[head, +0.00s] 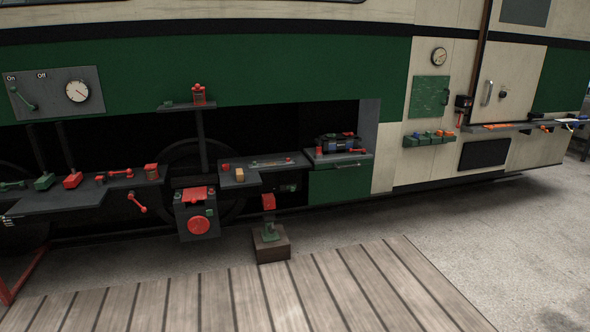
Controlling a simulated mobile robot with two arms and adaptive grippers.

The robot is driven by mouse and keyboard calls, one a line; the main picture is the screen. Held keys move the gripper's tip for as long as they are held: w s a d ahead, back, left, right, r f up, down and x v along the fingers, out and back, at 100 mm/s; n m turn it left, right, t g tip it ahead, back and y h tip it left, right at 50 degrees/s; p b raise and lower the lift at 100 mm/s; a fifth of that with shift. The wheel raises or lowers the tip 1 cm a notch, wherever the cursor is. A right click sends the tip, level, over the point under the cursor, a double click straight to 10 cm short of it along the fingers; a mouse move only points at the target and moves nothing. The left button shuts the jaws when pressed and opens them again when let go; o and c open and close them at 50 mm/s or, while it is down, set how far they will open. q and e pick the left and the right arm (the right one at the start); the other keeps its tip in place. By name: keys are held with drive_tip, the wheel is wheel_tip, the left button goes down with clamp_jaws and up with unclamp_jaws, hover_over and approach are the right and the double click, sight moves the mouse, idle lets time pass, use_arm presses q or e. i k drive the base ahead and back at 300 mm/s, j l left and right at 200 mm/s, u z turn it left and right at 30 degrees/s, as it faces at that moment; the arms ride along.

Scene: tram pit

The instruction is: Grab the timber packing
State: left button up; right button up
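A small tan, wood-coloured block (239,174) sits on the dark shelf (227,182) at the middle of the tram side. It looks like the timber packing. A larger dark brown block (273,250) stands on the floor just behind the planks, with a green jack-like device (269,233) on top; it may also be timber. Neither of my grippers can be made out in the head view.
A red-and-black unit (198,215) hangs left of the tan block. Dark ledges with red and green handles (73,180) run left. A green cabinet (338,184) holds a dark tool bag (338,143). The plank platform (250,300) in front is clear.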

sight(238, 175)
drive_tip(key=i+l+u, duration=0.2)
drive_tip(key=i, duration=0.25)
drive_tip(key=i+u, duration=0.2)
drive_tip(key=i, duration=0.25)
drive_tip(key=i+l+u, duration=0.2)
drive_tip(key=i, duration=0.25)
drive_tip(key=i+j+u, duration=0.1)
drive_tip(key=i, duration=0.25)
drive_tip(key=i+j, duration=0.3)
drive_tip(key=i+j+u, duration=0.15)
drive_tip(key=i, duration=0.3)
